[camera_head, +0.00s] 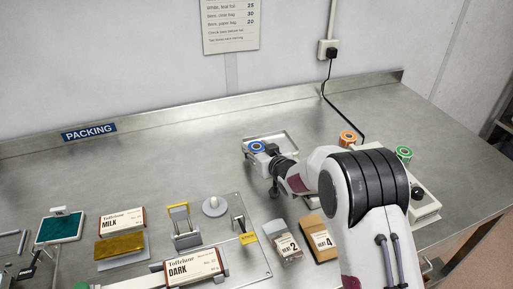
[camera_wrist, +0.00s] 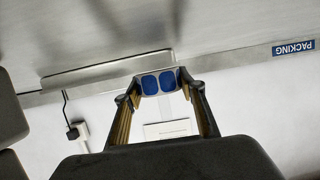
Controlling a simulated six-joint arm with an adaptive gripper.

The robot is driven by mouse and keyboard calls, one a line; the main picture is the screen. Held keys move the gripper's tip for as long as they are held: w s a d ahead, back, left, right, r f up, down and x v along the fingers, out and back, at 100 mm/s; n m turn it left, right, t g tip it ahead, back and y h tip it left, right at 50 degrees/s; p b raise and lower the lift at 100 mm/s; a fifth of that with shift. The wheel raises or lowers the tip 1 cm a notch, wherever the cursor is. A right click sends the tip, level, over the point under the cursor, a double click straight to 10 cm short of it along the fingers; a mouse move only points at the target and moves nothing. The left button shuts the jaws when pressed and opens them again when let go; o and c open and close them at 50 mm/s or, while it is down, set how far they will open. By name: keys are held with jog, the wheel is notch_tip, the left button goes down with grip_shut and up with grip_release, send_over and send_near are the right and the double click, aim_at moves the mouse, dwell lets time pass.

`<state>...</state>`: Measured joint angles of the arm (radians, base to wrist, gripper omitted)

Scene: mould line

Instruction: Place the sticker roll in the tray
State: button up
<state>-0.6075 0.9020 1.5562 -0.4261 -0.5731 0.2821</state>
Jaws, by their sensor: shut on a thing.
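The sticker roll (camera_head: 257,146), with blue stickers, is between the fingers of my gripper (camera_head: 267,150). In the wrist view the roll (camera_wrist: 158,83) shows two blue stickers on a pale strip, and both fingers of my gripper (camera_wrist: 162,96) close on its sides. The shallow metal tray (camera_head: 292,141) lies on the bench toward the back. The roll appears over the tray's left part. I cannot tell whether it touches the tray floor. My gripper and wrist hide the tray's front part.
Boxes and a fixture plate (camera_head: 250,268) fill the front left. The back-left bench is clear.

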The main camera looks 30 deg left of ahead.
jog(key=shift+f, duration=0.2)
jog(key=o, duration=1.1)
jog(key=shift+f, duration=0.1)
jog(key=shift+c, duration=0.2)
jog(key=shift+s, duration=0.1)
jog(key=shift+f, duration=0.1)
jog(key=shift+r, duration=0.65)
jog(key=shift+s+d+r, duration=0.35)
jog(key=shift+d, duration=0.15)
jog(key=shift+v, duration=5.2)
jog(key=shift+s+r, duration=0.1)
jog(key=shift+r, duration=0.05)
